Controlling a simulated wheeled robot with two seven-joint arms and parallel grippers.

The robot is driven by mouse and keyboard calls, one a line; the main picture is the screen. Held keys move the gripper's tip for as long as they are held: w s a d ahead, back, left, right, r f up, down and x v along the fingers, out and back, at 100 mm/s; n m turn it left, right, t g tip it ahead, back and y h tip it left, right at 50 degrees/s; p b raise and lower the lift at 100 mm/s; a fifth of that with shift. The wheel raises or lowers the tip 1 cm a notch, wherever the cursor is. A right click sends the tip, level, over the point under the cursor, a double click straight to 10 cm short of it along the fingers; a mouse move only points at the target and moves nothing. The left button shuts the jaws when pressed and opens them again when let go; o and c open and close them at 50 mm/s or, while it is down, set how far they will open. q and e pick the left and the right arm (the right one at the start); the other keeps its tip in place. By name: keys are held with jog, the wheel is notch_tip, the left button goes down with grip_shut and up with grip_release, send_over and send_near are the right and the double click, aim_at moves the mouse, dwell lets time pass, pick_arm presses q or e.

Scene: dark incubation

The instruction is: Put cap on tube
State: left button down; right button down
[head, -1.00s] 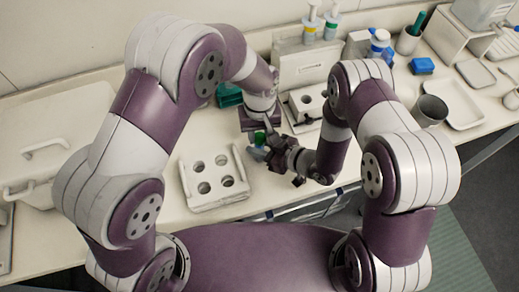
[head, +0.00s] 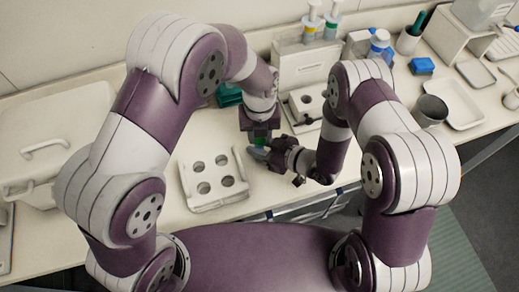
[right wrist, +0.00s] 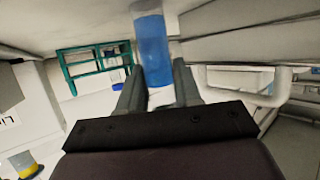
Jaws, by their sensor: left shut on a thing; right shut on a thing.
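My right gripper (head: 262,153) is shut on a tube with blue contents. In the right wrist view the tube (right wrist: 153,48) stands between the two fingers (right wrist: 158,88), slightly tilted in the picture, its pale lower end at the fingers. My left gripper (head: 261,136) points down just above the right fingertips, shut on a small green cap (head: 261,142). The arms and fingers hide most of the tube in the head view. I cannot tell whether cap and tube touch.
A white rack with several round holes (head: 216,203) sits at the front left. A teal rack (head: 229,95) stands behind my left arm. A white holder block (head: 303,104) is to the right of the grippers. A grey cup (head: 431,110) and white tray (head: 462,108) are farther right.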

pick_arm(q)
jog(key=c, duration=0.8)
grip_release()
jog(key=shift+r, duration=0.1)
jog(key=shift+r, duration=2.2)
